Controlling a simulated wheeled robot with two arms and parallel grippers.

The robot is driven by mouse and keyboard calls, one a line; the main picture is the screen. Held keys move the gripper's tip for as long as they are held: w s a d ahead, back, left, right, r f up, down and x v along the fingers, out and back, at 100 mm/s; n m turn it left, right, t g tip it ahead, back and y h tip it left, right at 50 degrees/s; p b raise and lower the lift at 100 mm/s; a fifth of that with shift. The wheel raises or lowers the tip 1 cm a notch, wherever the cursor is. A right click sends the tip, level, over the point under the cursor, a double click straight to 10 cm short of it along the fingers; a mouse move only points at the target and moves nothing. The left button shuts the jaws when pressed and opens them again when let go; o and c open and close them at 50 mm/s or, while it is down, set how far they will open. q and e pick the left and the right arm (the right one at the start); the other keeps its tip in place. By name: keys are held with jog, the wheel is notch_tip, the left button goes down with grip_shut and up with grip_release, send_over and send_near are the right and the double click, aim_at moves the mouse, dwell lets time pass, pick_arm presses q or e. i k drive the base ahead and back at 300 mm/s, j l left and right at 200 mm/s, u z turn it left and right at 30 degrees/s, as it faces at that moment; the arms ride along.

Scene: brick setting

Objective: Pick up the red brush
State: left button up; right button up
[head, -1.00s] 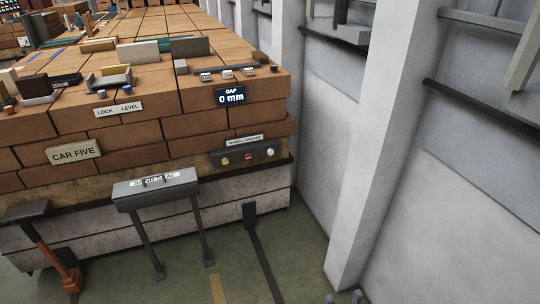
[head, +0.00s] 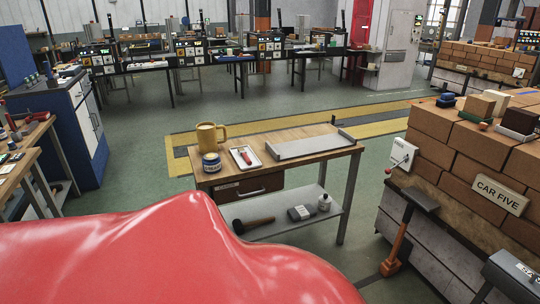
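A small red item (head: 244,155), which looks like the red brush, lies in a white tray (head: 252,163) on a wooden-topped workbench (head: 222,178). It is too small to make out bristles. The tray sits between a blue-and-white tin (head: 211,163) and a grey metal tray (head: 310,145). A tan mug (head: 209,136) stands behind the tin. Neither of my grippers shows in the head view.
A mallet (head: 252,224), a dark box (head: 300,213) and a small bottle (head: 324,202) are on the bench's lower shelf. A brick stack (head: 465,150) stands right, with a sledgehammer (head: 397,245) near it. Something glossy red blocks the lower left.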

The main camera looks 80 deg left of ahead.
aim_at(242, 152)
jog(key=u, duration=2.7)
